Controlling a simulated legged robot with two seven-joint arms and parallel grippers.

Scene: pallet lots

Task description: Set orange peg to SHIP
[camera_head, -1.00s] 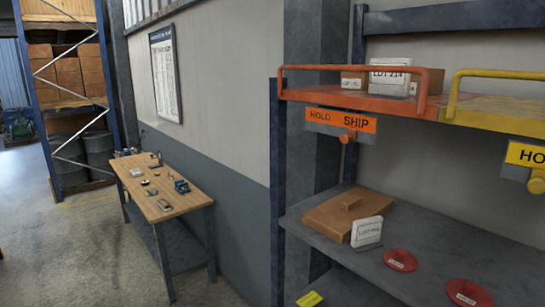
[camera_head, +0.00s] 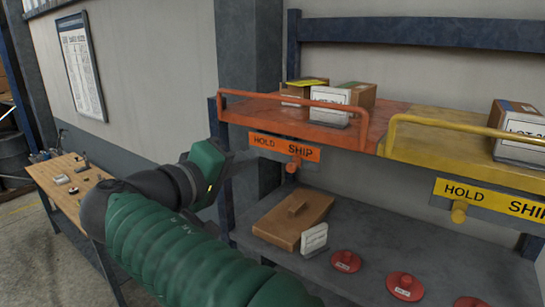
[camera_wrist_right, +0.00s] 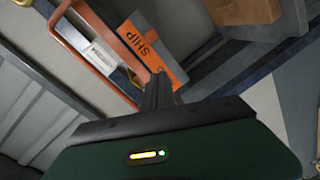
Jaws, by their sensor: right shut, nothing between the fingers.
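The orange peg (camera_head: 294,165) sits on the lower edge of the orange HOLD/SHIP sign (camera_head: 275,146), below the word SHIP. The sign hangs under the orange shelf section (camera_head: 262,112). My right gripper (camera_head: 240,157) is left of the peg, apart from it in the head view. My left gripper is not in view.
To the right, a yellow shelf section (camera_head: 440,150) has a yellow peg (camera_head: 459,211) below HOLD. A wooden workbench (camera_head: 65,190) stands left.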

